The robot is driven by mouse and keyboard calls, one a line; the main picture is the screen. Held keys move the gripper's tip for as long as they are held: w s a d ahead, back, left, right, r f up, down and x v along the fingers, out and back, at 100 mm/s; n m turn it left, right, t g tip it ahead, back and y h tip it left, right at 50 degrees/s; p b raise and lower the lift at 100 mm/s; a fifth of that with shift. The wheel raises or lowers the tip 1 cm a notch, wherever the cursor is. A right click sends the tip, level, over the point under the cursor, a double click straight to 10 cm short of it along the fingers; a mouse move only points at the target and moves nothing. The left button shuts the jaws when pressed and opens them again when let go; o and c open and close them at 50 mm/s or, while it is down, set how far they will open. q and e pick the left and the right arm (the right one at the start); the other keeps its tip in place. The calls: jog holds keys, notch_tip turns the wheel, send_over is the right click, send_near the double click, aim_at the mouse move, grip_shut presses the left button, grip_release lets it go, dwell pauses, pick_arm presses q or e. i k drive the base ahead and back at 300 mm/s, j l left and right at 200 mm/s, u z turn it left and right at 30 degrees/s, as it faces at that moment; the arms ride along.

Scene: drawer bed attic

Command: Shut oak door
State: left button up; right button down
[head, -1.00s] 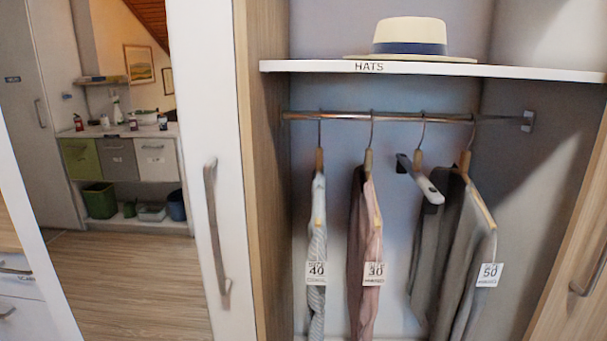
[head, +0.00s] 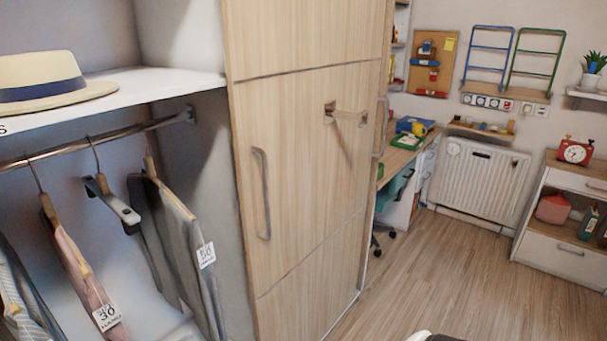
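The oak door (head: 290,130) is a tall pale wooden panel with dark horizontal grooves, in the middle of the head view. Its long upright metal handle (head: 262,193) is near its left edge. The open wardrobe bay with hanging clothes is to the left of the door, uncovered. Neither of my grippers shows as such. A small white and black piece at the bottom edge may be part of my arm, but I cannot tell.
A straw hat (head: 48,82) sits on the white shelf (head: 150,88). Several garments hang from the rail (head: 120,135) below. A small bracket (head: 345,115) sticks out at the door's right. A desk (head: 400,160), a radiator (head: 480,180) and clear floor (head: 450,270) lie right.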

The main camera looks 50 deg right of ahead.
aim_at(302, 76)
jog(key=z, duration=1.85)
jog(key=i+l+u, duration=0.1)
jog(key=l, duration=0.45)
jog(key=i+l, duration=0.2)
jog(key=l, duration=0.35)
jog(key=i+l+u, duration=0.15)
jog(key=l, duration=0.4)
jog(key=i+l+u, duration=0.1)
jog(key=l, duration=1)
jog(key=i+u, duration=0.05)
